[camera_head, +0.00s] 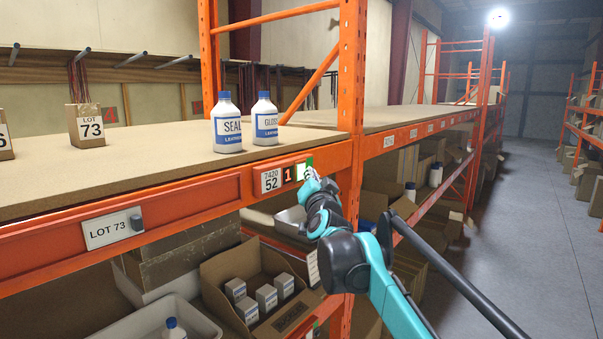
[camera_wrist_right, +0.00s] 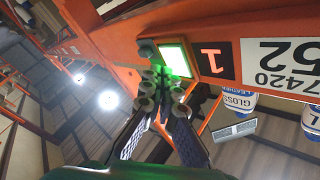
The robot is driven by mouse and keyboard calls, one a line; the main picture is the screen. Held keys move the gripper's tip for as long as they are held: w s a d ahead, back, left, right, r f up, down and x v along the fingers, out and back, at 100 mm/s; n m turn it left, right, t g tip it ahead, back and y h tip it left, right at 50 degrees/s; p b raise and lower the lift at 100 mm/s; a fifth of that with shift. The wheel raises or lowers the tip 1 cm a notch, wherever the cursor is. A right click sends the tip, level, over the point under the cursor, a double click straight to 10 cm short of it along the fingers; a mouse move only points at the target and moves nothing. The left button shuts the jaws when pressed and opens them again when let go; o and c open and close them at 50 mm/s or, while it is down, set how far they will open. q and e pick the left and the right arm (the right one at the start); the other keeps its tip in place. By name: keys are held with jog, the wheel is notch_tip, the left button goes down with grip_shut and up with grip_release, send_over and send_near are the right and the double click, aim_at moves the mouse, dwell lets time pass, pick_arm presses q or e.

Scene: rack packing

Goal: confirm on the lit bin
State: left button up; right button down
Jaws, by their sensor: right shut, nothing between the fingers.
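The bin label (camera_head: 270,181) reading 7420 52 is on the orange shelf beam. Beside it is a dark display showing a red 1 (camera_head: 288,175). Right of that is the lit button (camera_head: 309,162), white and green. In the right wrist view the lit button (camera_wrist_right: 174,55) glows green-white beside the display (camera_wrist_right: 213,60). My right gripper (camera_head: 313,178) is shut and empty, with its fingertips right at the button's edge. In the right wrist view the fingertips (camera_wrist_right: 167,88) overlap the button's border; I cannot tell whether they press it. My left gripper is not in view.
Two white-and-blue bottles, SEAL (camera_head: 227,128) and GLOSS (camera_head: 265,122), stand on the shelf above the label. An open carton (camera_head: 222,272) with small boxes sits below. The aisle (camera_head: 540,200) at right is clear.

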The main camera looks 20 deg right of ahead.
jog(key=shift+w+a, duration=0.2)
jog(key=shift+w, duration=0.1)
jog(key=shift+w+a, duration=0.2)
jog(key=shift+w, duration=0.15)
dwell(0.7)
jog(key=shift+s+d, duration=0.1)
jog(key=shift+s, duration=0.05)
jog(key=shift+s+d, duration=0.3)
jog(key=shift+s, duration=0.35)
jog(key=s, duration=0.1)
jog(key=s+d, duration=0.2)
jog(key=s, duration=0.1)
jog(key=shift+s+d, duration=0.1)
jog(key=shift+d, duration=0.15)
dwell(0.9)
